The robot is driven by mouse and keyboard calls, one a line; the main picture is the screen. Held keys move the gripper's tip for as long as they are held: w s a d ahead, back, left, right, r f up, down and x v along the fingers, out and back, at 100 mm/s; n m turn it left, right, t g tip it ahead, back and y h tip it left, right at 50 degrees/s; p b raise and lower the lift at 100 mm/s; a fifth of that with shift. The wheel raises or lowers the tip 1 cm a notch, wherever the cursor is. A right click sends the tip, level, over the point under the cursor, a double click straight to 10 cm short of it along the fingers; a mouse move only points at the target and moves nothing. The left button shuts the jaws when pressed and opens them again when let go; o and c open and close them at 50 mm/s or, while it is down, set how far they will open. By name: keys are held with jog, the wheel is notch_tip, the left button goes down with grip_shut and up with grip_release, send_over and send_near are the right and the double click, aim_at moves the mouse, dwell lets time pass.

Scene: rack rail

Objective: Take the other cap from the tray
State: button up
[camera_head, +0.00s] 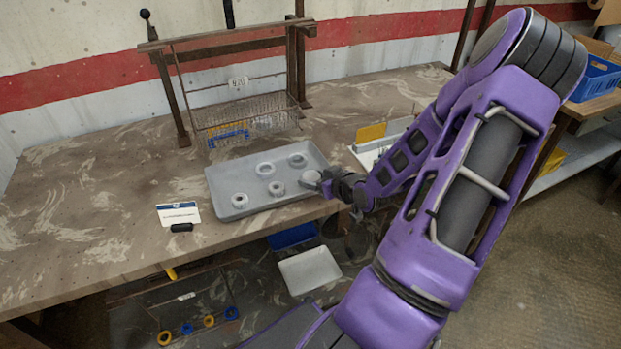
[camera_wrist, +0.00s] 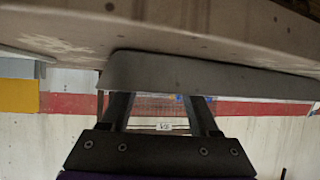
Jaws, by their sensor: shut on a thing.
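The grey tray (camera_head: 222,181) lies on the table near its front edge. A pale round cap (camera_head: 311,177) is at the tray's right end, at my fingertips. My gripper (camera_head: 322,182) comes in low from the right and is shut on this cap. In the wrist view, the picture is upside down; the tray's grey side (camera_wrist: 205,75) hides my fingertips (camera_wrist: 158,97) and the cap between them.
A brown rack (camera_head: 230,42) with a wire basket (camera_head: 250,112) stands behind the tray. A small card on a black stand (camera_head: 178,213) is at the left. A white holder with a yellow panel (camera_head: 371,133) is at the right, close to my arm. The left table area is clear.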

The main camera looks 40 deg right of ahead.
jog(key=c, duration=0.5)
jog(key=shift+r, duration=0.1)
